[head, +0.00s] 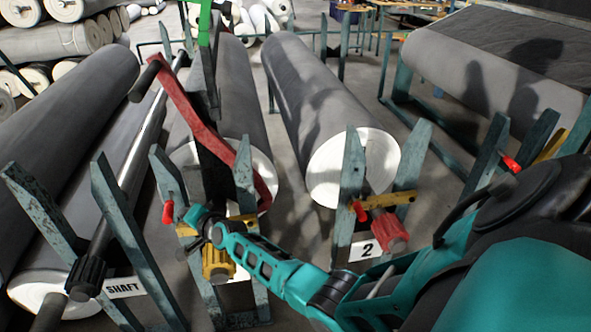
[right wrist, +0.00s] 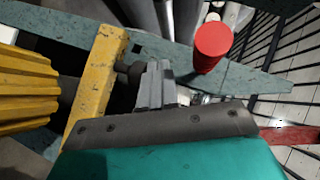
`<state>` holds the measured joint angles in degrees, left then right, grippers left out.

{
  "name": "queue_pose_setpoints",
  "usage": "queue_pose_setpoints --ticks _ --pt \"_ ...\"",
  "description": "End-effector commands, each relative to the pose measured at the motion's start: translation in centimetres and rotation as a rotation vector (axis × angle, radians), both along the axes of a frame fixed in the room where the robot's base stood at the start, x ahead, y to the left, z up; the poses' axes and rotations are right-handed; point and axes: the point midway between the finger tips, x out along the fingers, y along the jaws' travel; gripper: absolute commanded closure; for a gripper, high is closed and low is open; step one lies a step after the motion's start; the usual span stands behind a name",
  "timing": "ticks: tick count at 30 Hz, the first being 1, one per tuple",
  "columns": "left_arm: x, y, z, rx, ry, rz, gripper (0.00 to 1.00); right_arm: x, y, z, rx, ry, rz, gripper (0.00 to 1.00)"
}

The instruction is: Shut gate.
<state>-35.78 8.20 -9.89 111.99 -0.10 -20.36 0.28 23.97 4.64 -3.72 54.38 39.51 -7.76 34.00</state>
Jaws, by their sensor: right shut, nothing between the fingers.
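The gate looks like a yellow bar (head: 240,219) lying nearly level across the two uprights of the middle stand (head: 247,178), above a yellow ribbed knob (head: 217,266). A red knob (head: 168,212) sits at the stand's left upright. My right gripper (head: 203,230) is at the bar's left part and hides some of it. In the right wrist view, the shut, empty fingers (right wrist: 156,88) are close beside the yellow bar (right wrist: 98,80), with the red knob (right wrist: 212,46) beyond. I cannot tell whether they touch the bar. My left gripper is not in view.
A stand labelled 2 (head: 366,250) with its own yellow bar and red ribbed knob is to the right. Grey rolls (head: 325,110) lie behind the stands. A red lever (head: 190,105) rises behind the middle stand. A shaft (head: 140,150) lies at left.

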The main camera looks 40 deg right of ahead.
Motion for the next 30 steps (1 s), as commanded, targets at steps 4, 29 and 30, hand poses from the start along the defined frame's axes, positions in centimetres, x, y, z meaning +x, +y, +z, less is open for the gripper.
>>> queue_pose_setpoints --ticks 4,29,30 --pt "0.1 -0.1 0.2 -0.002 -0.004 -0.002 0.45 0.0 0.0 0.0 0.000 0.000 0.000 1.00" --pt "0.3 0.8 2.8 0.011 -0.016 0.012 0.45 -4.5 -0.3 1.8 0.001 0.001 0.000 1.00" --pt "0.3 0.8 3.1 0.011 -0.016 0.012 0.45 -5.2 -0.4 2.0 0.001 0.001 -0.001 1.00"
